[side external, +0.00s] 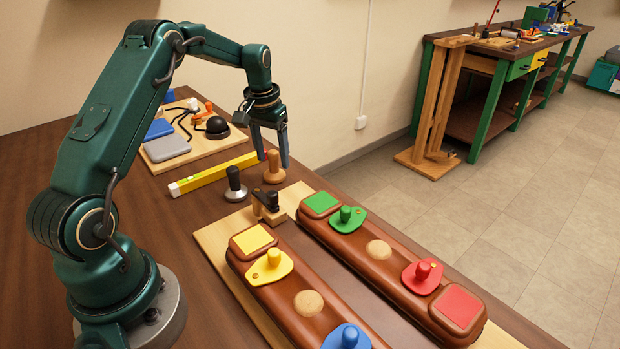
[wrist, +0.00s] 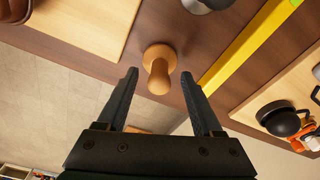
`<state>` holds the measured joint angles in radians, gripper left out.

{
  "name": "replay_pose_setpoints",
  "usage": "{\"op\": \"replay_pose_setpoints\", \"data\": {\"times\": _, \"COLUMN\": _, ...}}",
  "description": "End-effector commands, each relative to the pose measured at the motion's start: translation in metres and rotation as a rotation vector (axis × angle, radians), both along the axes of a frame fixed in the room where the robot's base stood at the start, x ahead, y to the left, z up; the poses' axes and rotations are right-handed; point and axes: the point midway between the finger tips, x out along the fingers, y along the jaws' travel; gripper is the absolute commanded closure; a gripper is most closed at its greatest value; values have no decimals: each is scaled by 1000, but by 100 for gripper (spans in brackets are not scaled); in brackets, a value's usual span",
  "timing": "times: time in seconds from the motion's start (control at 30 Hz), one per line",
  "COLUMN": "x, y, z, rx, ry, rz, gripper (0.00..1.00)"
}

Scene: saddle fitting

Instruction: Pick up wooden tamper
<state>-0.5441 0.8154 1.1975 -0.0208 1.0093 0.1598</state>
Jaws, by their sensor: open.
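The wooden tamper (side external: 274,168) stands upright on the dark brown table, a light wood knob on a round base. A second tamper (side external: 235,185) with a black handle and metal base stands just to its left. My gripper (side external: 272,163) is open above the wooden tamper, its fingers pointing down. In the wrist view the wooden tamper (wrist: 159,68) shows between and beyond the tips of my open gripper (wrist: 160,75). Nothing is held. In the side view one finger is close to the tamper's top; I cannot tell whether they touch.
A yellow level (side external: 213,174) lies behind the tampers. A small wooden stand with a dark clamp (side external: 268,207) is in front. Brown padded saddles (side external: 390,262) with coloured pieces fill the front right. A board (side external: 196,146) with tools lies at the back left.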

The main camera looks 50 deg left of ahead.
Motion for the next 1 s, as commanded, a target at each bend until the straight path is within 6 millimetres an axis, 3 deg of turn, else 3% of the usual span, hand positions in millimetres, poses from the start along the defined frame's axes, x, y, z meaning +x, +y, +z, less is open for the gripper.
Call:
{"op": "replay_pose_setpoints", "data": {"times": 0.13, "x": 1, "y": 0, "z": -13, "rx": 0, "ry": 1, "rz": -1, "gripper": 32}}
{"op": "replay_pose_setpoints", "data": {"times": 0.4, "x": 2, "y": 0, "z": -15, "rx": 0, "ry": -1, "rz": -1, "gripper": 32}}
{"op": "replay_pose_setpoints", "data": {"times": 0.43, "x": 2, "y": 0, "z": -15, "rx": 0, "ry": -1, "rz": -1, "gripper": 36}}
{"op": "replay_pose_setpoints", "data": {"times": 0.6, "x": 2, "y": 0, "z": -15, "rx": 0, "ry": -1, "rz": -1, "gripper": 100}}
{"op": "replay_pose_setpoints", "data": {"times": 1.0, "x": 2, "y": 1, "z": -12, "rx": 2, "ry": -4, "rz": -1, "gripper": 100}}
